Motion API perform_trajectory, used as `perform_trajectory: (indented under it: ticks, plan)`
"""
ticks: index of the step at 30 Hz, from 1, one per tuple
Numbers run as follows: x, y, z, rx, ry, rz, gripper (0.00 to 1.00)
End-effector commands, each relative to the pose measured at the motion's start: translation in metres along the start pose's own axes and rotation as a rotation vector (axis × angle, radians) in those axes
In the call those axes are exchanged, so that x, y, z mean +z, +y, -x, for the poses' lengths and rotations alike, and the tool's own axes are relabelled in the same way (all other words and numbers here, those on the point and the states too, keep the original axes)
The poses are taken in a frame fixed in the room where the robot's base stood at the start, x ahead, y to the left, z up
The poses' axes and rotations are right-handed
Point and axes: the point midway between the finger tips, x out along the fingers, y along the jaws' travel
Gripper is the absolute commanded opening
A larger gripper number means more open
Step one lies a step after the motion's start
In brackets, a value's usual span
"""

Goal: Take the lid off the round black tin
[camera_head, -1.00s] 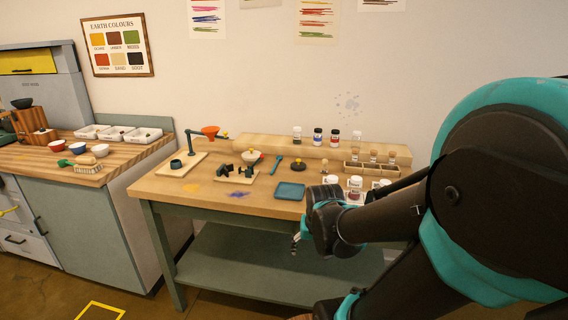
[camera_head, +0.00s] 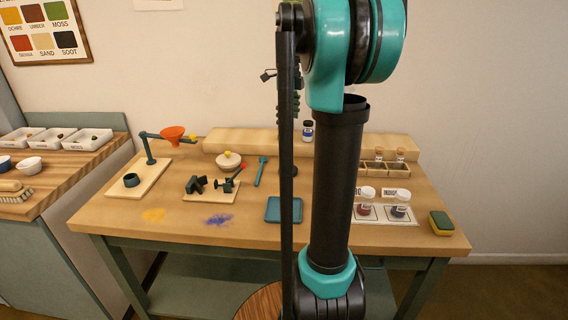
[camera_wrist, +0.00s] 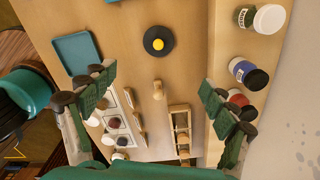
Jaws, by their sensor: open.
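The round black tin (camera_wrist: 158,41) shows from above in the wrist view, upper middle on the wooden table, with a yellow knob at the centre of its lid. The lid is on. My gripper (camera_wrist: 158,78) is open, its two green-padded fingers wide apart at the left and right of the wrist view. The tin lies beyond the fingertips, roughly midway between them sideways, and nothing touches it. In the head view my arm hides most of the tin and my gripper's fingertips cannot be made out clearly.
A teal tray (camera_wrist: 75,52) lies left of the tin. A small wooden knob-topped piece (camera_wrist: 158,88) and a wooden rack (camera_wrist: 181,130) are nearer. A sponge (camera_head: 441,223) lies at the table's right end.

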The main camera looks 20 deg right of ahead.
Motion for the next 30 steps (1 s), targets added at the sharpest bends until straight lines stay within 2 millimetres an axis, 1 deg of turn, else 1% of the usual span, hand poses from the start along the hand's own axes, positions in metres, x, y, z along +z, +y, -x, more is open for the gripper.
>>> perform_trajectory:
  ticks: [2,5,15,18,21,26,30]
  plan:
    - [0.000,-0.002,-0.004,0.003,0.002,-0.020,0.86]
    - [0.000,-0.001,-0.020,0.003,0.002,-0.023,0.86]
    - [0.000,-0.001,-0.088,0.002,0.002,-0.020,0.86]
    - [0.000,-0.001,-0.103,0.002,0.002,-0.020,0.86]
    - [-0.001,0.000,-0.114,0.002,0.002,-0.020,0.86]
    - [-0.001,0.000,-0.122,0.002,0.001,-0.020,0.86]
    - [-0.002,0.003,-0.139,0.002,0.002,-0.019,0.86]
